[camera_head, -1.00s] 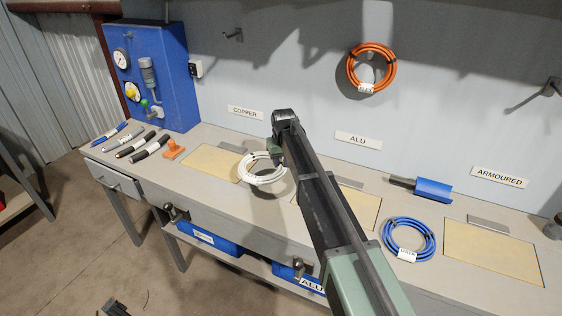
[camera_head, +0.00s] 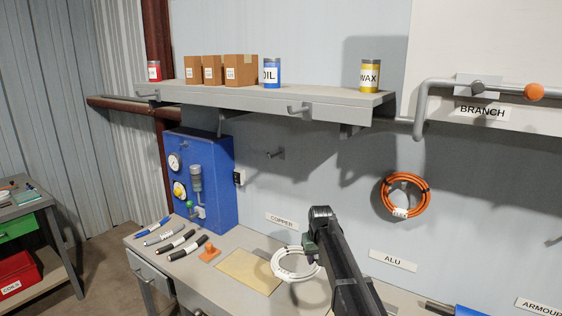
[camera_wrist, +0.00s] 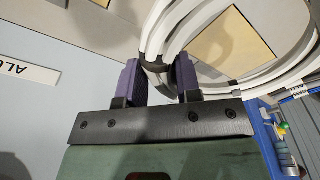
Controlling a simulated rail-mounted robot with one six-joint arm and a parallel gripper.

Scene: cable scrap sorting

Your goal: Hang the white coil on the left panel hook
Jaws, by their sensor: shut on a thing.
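The white coil (camera_head: 286,276) is a ring of white cable, seen in the head view over the bench beside the left tan mat. My gripper (camera_head: 308,252) is shut on the coil's rim. In the wrist view the two purple fingers of my gripper (camera_wrist: 158,80) close on a dark band of the white coil (camera_wrist: 240,80), whose loop extends up and right. The left panel hook (camera_head: 275,153) is a small grey hook on the wall above the COPPER label (camera_head: 282,220). It is bare, and the coil is apart from it, lower down.
An orange coil (camera_head: 405,196) hangs on the wall to the right. A grey shelf (camera_head: 330,106) with boxes and cans juts out above the left hook. A blue gauge panel (camera_head: 218,165) stands left of it. Cable pieces and an orange block (camera_head: 209,254) lie on the bench.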

